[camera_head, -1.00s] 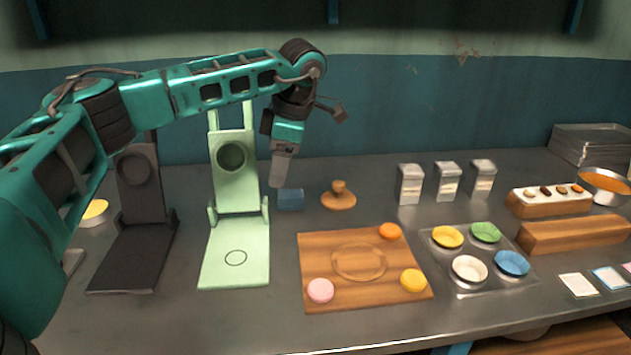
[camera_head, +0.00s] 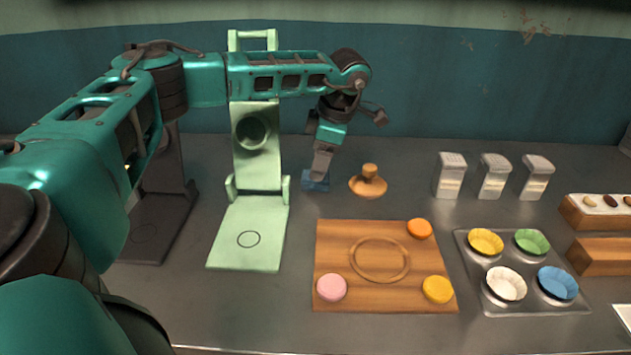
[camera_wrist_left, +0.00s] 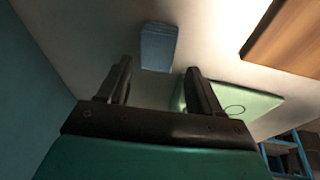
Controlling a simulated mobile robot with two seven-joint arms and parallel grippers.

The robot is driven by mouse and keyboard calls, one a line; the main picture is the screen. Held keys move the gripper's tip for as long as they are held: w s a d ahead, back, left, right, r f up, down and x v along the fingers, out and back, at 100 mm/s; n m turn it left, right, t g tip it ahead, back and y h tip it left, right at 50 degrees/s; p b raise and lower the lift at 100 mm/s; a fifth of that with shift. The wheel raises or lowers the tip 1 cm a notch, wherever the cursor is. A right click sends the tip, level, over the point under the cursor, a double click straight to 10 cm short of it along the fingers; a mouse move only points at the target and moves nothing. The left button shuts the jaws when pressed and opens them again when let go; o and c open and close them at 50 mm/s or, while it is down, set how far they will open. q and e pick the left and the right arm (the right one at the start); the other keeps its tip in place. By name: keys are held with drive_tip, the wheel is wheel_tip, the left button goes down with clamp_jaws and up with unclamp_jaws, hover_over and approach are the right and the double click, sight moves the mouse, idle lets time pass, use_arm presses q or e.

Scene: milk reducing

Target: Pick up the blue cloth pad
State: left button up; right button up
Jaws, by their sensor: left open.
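The blue cloth pad (camera_head: 316,181) lies on the metal counter behind the wooden board, between the light green stand and a wooden knobbed piece. In the head view my left gripper (camera_head: 320,172) points down right at the pad and hides part of it. In the left wrist view the pad (camera_wrist_left: 158,46) lies ahead of the two fingers of my left gripper (camera_wrist_left: 158,72), roughly centred between them. The fingers are apart with nothing between them. I cannot tell the exact height of the fingertips above the counter. My right gripper does not show.
The light green stand (camera_head: 247,236) is just left of the pad, and the wooden knobbed piece (camera_head: 368,184) is just right. A wooden board (camera_head: 385,295) with round coloured pieces lies in front. A metal tray (camera_head: 470,262) with coloured cups and several small dispensers (camera_head: 494,177) stand further right.

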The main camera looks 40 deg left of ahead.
use_arm(q)
drive_tip(key=x, duration=0.5)
drive_tip(key=shift+w, duration=0.25)
drive_tip(key=shift+r, duration=0.1)
drive_tip(key=c, duration=0.8)
wheel_tip(320, 180, up, 20)
drive_tip(key=shift+d+r+p, duration=0.1)
drive_tip(key=shift+p, duration=0.8)
